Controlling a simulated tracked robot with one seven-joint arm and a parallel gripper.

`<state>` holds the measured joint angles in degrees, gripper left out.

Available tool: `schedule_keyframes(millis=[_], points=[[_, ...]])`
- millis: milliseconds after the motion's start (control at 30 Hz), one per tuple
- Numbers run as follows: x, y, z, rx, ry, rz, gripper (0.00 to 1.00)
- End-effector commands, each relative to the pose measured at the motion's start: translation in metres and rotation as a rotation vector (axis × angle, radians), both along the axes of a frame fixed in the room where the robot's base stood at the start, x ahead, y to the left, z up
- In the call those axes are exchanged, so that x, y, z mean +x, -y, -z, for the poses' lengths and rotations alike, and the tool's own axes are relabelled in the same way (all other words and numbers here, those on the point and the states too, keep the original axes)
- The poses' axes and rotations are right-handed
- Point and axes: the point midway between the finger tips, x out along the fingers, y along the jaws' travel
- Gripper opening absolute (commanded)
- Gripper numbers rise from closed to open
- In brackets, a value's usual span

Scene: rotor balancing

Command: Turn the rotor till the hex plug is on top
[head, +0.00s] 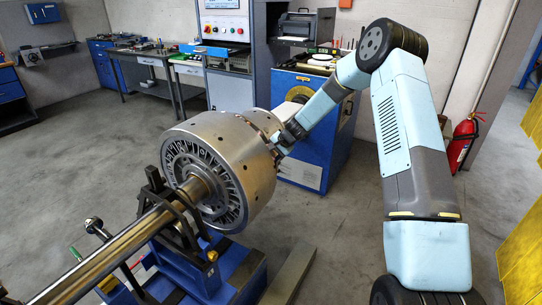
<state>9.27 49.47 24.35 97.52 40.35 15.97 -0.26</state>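The rotor (248,160), a large grey metal drum with slots in its near face, sits on a steel shaft (120,251) above a blue balancing stand (243,272). Several small dark spots show along its rim. I cannot tell which of them, if any, is the hex plug. My gripper (277,148) is at the right side of the rotor, close to its rim. It looks near or touching the drum; I cannot tell which. Its fingers are too small and partly hidden, so I cannot see whether they are open or shut. The drum's far side is hidden.
A blue machine cabinet (308,160) stands behind my gripper. A control cabinet (228,92) and a workbench (148,60) are at the back. A red fire extinguisher (461,142) stands at the right wall. Grey floor (85,150) is open to the left of the rotor.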

Motion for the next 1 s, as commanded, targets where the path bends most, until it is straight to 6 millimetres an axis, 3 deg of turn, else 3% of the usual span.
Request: schedule_keyframes(millis=[67,600,1000], points=[[-0.0001,0.0001,0.0000,0.000,0.000,0.000,0.50],[-0.0007,0.0011,0.0006,0.000,-0.002,0.000,0.00],[-0.0003,0.0010,-0.0020,-0.013,-0.010,-0.001,0.00]])
